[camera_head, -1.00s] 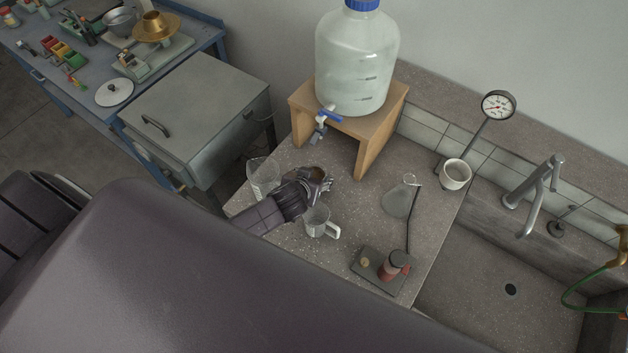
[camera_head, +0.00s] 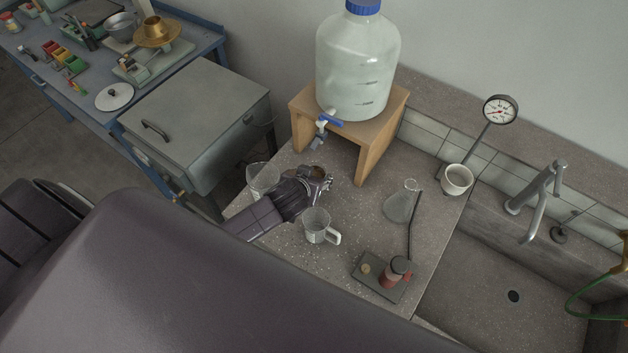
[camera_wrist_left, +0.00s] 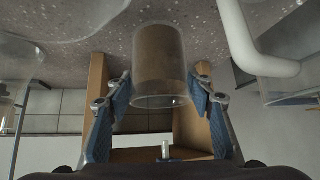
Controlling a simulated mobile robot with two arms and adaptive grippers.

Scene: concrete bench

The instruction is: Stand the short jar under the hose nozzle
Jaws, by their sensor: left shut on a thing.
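The short jar is clear with a brown filling; its brown top (camera_head: 318,172) shows in the head view, and it shows large in the left wrist view (camera_wrist_left: 158,62). My left gripper (camera_head: 326,184) is shut on it, with a blue-padded finger on each side (camera_wrist_left: 160,100). It holds the jar over the concrete bench, in front of the wooden stand; I cannot tell its height. A brass fitting (camera_head: 625,238), probably the hose nozzle, is at the right edge with a green hose (camera_head: 583,296), partly cut off. My right gripper is not in view.
A clear beaker (camera_head: 262,178) and a jug with a white handle (camera_head: 317,226) flank my gripper. A large bottle on a wooden stand (camera_head: 373,155) is behind. A flask (camera_head: 401,205), a small device (camera_head: 392,273) and a white cup (camera_head: 456,180) stand right. The sink basin (camera_head: 480,285) is open.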

